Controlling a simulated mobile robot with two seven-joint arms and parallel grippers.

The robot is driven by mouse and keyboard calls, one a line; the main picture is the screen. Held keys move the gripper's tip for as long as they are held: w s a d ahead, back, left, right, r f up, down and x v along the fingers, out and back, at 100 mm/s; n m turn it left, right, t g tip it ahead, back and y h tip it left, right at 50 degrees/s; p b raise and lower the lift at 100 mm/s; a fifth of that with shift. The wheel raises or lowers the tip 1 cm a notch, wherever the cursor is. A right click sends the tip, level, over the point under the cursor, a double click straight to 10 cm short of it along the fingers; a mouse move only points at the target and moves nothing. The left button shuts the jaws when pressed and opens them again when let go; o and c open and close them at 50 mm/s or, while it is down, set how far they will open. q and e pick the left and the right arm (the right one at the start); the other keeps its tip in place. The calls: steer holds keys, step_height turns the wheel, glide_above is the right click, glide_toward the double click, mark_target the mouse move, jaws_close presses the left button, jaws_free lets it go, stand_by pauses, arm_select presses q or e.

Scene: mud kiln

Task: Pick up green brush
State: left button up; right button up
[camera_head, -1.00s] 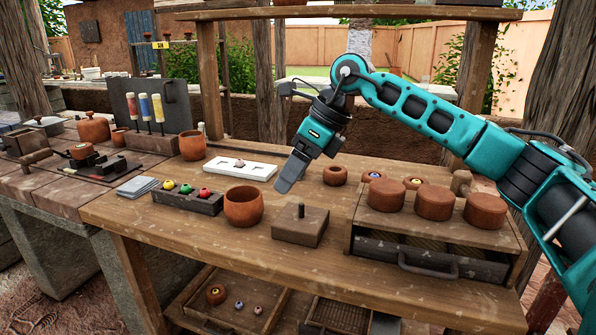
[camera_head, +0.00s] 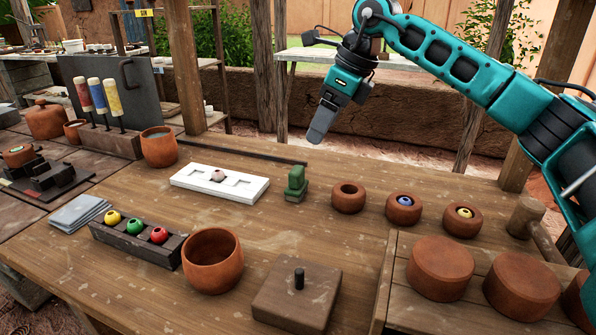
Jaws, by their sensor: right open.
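The green brush (camera_head: 296,184) stands on the wooden table, just right of the white tray and left of a small clay bowl. My right gripper (camera_head: 318,133) hangs above and slightly right of the brush, beyond the table's back edge in the picture. It points down, apart from the brush, and holds nothing that I can see. Its fingers overlap from this side, so the gap between them does not show. My left gripper is not in view.
The white tray (camera_head: 190,184) holds a small bead. Small clay bowls (camera_head: 348,197) stand to the right of the brush. A larger clay pot (camera_head: 212,262), a lidded block (camera_head: 297,297) and a bead rack (camera_head: 130,245) stand nearer. Bare tabletop lies in front of the brush.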

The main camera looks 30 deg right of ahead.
steer(key=b, duration=0.2)
glide_above(297, 169)
steer(key=s+d, duration=0.2)
step_height(297, 169, down, 6)
steer(key=shift+f, duration=0.15)
steer(key=shift+x, duration=0.8)
steer(key=x, duration=0.2)
steer(key=b+x, duration=0.1)
steer(key=shift+w+a+f, duration=0.2)
steer(key=shift+a, duration=0.2)
steer(key=shift+w+f, duration=0.15)
steer(key=shift+f, duration=0.2)
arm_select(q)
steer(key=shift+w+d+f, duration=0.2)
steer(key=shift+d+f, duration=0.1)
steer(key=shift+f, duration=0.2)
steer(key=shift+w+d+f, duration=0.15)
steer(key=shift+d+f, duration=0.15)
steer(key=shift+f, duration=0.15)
arm_select(e)
steer(key=shift+c, duration=0.2)
steer(key=c, duration=0.3)
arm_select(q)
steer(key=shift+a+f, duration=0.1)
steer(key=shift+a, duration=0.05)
arm_select(e)
steer(key=shift+r, duration=0.1)
steer(key=c, duration=0.7)
